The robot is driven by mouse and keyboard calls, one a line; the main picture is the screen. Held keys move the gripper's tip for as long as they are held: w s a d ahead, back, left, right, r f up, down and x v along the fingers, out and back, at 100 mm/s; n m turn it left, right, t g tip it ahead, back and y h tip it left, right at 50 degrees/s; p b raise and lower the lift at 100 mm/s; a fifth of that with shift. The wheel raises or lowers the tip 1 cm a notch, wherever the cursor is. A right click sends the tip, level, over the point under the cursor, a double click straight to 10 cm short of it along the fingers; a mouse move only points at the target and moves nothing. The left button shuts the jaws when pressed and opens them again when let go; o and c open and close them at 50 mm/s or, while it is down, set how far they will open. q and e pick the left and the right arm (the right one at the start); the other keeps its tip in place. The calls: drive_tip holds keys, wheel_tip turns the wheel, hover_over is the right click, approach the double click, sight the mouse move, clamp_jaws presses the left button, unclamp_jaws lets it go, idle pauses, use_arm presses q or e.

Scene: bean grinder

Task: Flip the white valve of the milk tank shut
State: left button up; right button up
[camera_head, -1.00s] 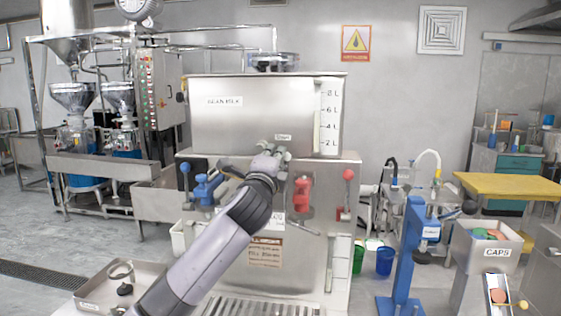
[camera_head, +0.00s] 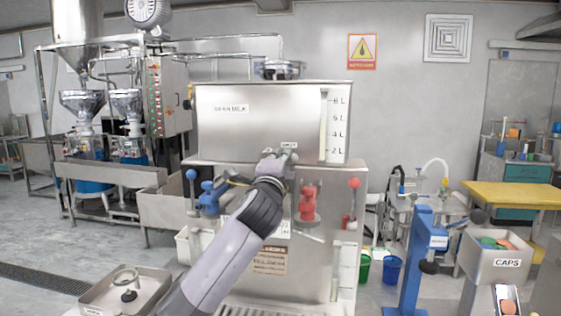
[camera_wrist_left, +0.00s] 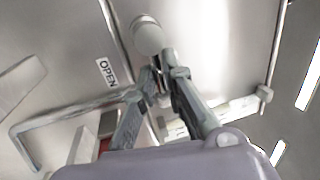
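The milk tank (camera_head: 265,120) is a steel box labelled as milk, with a litre scale at its right. My left gripper (camera_head: 278,158) is at its lower front edge and hides the white valve in the head view. In the left wrist view, the valve's white knob (camera_wrist_left: 147,36) is just beyond the fingertips of my left gripper (camera_wrist_left: 160,82). The fingertips are close together around the knob's dark stem; whether they grip it is unclear. An OPEN label (camera_wrist_left: 106,72) is left of the knob. My right gripper is not in view.
A blue valve (camera_head: 211,196) and a red valve (camera_head: 308,204) flank my left arm on the steel machine below the tank. A small tray (camera_head: 125,290) lies at lower left. A blue press (camera_head: 415,255) and a CAPS bin (camera_head: 500,264) stand at right.

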use_arm(q)
drive_tip(key=o, duration=0.5)
drive_tip(key=shift+d, duration=0.1)
drive_tip(key=shift+f, duration=0.1)
drive_tip(key=v, duration=1.2)
